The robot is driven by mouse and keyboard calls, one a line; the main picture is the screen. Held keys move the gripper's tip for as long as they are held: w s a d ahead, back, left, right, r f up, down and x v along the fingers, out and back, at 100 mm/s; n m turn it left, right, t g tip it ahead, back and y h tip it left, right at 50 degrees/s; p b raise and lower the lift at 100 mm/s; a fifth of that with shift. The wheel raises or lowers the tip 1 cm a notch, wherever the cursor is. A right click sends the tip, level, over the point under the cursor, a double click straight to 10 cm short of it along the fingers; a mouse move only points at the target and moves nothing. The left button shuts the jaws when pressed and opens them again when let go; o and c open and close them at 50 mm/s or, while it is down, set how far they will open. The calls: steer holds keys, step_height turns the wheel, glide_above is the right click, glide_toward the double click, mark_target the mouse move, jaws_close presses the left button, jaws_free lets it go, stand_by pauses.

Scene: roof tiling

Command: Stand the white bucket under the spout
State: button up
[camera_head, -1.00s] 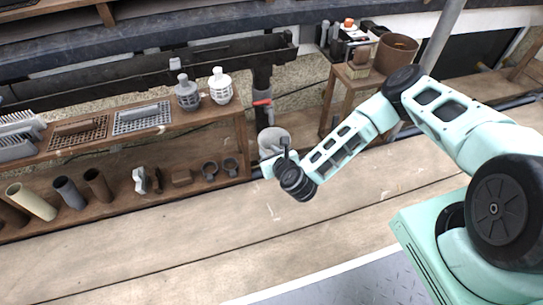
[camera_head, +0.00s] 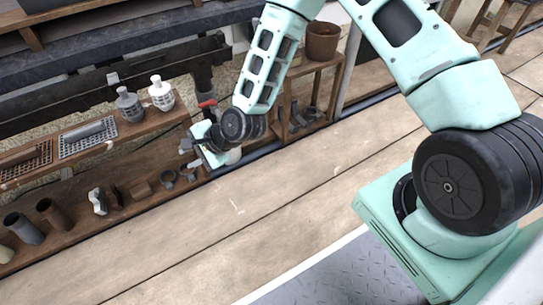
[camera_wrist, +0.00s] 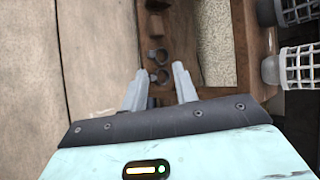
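The white bucket (camera_head: 233,156) shows only as a pale sliver behind my wrist in the head view; the rest is hidden. It stands low, beside the end of the wooden shelf. A dark downpipe with a red handle (camera_head: 207,103) comes down just above it; its spout mouth is hidden behind my arm. My gripper (camera_head: 186,154) is to the left of the bucket, pointing left toward the lower shelf. The bucket does not show in the wrist view.
The wooden shelf (camera_head: 150,133) bears vent caps (camera_head: 161,93) and grates above. Clay tubes (camera_head: 52,213), brackets and dark rings (camera_wrist: 159,56) are on its lower board, close ahead of my fingers. A stool with a brown pot (camera_head: 322,41) stands right. The plank floor in front is clear.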

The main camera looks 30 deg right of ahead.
steer(key=s+d+r+n+g+h, duration=0.3)
steer(key=s+d+r+n, duration=0.1)
steer(key=s+r+n, duration=0.7)
steer(key=s+d+r+n+g+h, duration=0.3)
steer(key=s+d+r+n, duration=0.2)
steer(key=s+r+n, duration=0.5)
steer(key=s+r, duration=0.1)
steer(key=s, duration=0.4)
steer(key=shift+s+r+n+h, duration=0.25)
steer(key=shift+s+n+h, duration=0.15)
